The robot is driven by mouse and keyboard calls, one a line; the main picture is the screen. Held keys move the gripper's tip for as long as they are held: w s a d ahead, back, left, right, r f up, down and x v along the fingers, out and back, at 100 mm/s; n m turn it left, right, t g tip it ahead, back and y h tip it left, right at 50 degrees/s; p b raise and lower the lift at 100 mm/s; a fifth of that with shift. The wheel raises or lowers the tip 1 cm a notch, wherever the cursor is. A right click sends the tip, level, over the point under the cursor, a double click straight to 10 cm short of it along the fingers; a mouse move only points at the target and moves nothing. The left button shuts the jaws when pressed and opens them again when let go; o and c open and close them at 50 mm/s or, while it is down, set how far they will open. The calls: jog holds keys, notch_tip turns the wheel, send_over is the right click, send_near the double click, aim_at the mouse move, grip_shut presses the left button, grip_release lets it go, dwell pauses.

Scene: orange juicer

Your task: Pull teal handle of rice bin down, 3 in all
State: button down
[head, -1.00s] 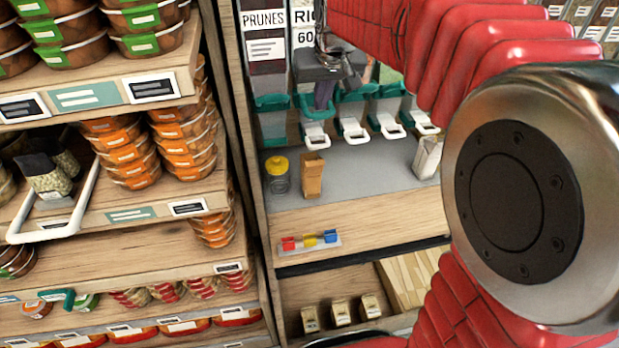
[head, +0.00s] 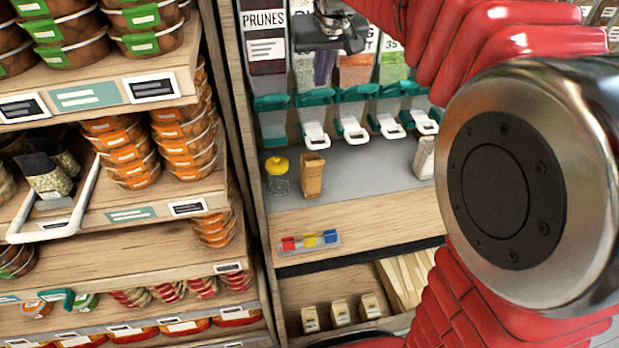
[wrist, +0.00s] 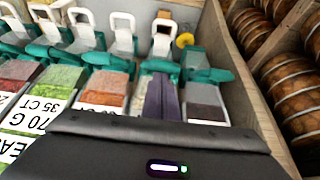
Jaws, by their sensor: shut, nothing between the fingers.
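The rice bin (head: 302,72) is the second from the left in a row of clear bins, just right of the prunes bin. Its label is hidden behind my gripper in the head view. Its teal handle (head: 316,97) looks level with its neighbours, above a white spout (head: 315,135). My gripper (head: 324,84) is in front of the rice bin with its dark purple fingers together and empty, pointing down just above the handle. In the wrist view the fingers (wrist: 160,80) end by the teal handle (wrist: 160,67); I cannot tell whether they touch.
The prunes bin (head: 266,50) is on the left, and more bins with teal handles are on the right. A yellow-lidded jar (head: 279,177) and a brown packet (head: 312,175) stand on the grey counter below. Shelves with stacked tubs (head: 130,145) fill the left side.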

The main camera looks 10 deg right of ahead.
jog(key=shift+f, duration=0.1)
dwell(0.6)
jog(key=shift+f, duration=0.55)
jog(key=shift+s+f, duration=0.1)
jog(key=shift+f, duration=0.35)
jog(key=shift+s+f, duration=0.25)
jog(key=shift+f, duration=0.7)
jog(key=shift+s+f, duration=0.2)
jog(key=shift+f, duration=0.7)
jog(key=shift+w+r, duration=0.15)
jog(key=shift+r, duration=0.85)
jog(key=shift+w+r, duration=0.2)
jog(key=shift+r, duration=0.75)
jog(key=shift+w+r, duration=0.15)
jog(key=shift+r, duration=0.85)
